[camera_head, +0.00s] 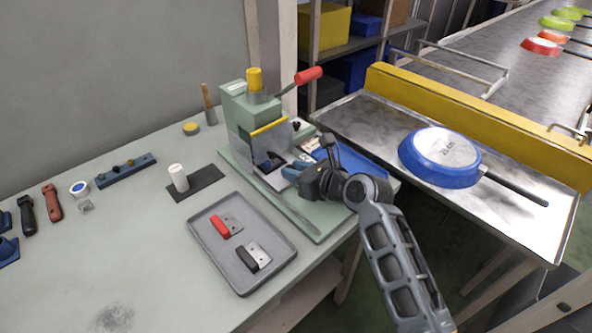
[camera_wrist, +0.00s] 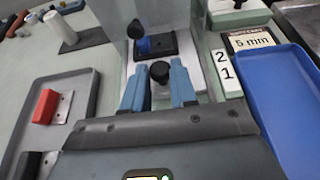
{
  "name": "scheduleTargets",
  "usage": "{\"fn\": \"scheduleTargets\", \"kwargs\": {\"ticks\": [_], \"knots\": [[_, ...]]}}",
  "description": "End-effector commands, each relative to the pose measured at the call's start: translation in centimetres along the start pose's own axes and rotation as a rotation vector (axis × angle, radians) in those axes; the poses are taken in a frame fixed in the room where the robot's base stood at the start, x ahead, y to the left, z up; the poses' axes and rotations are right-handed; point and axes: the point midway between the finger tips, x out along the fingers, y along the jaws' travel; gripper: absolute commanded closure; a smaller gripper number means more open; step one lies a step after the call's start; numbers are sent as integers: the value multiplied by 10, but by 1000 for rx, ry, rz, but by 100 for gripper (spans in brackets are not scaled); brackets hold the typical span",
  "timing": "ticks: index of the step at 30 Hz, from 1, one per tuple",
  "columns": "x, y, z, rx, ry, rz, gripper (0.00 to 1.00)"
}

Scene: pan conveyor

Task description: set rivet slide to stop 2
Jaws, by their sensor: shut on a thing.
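The green rivet press (camera_head: 243,110) stands on the bench with its pale metal slide plate (camera_wrist: 195,22) low at the front. My gripper (camera_wrist: 158,78) has its blue fingers shut on a black round knob (camera_wrist: 160,70) at the near end of the slide; it also shows in the head view (camera_head: 291,172). A white strip (camera_wrist: 228,72) beside the slide carries the numbers 2 and 1, with 1 nearer me. The knob sits about level with the 1. Beyond the knob, a black holder (camera_wrist: 170,47) carries a blue piece. The slide's underside is hidden.
A blue tray (camera_wrist: 275,100) and a "5 mm" card (camera_wrist: 250,39) lie right of the slide. A grey tray (camera_head: 238,288) holds red and black handles. A blue pan (camera_head: 430,175) lies upside down on the metal table to the right. The press has a red-tipped lever (camera_head: 308,75).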

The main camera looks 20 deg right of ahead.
Motion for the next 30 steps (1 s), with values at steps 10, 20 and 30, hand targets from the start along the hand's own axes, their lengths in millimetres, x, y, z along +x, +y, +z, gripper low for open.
{"fn": "scheduleTargets", "kwargs": {"ticks": [10,20,30], "knots": [[30,0,13,0,1,0,100],[32,0,14,-1,-2,-1,69],[31,0,13,0,-1,0,49]]}}
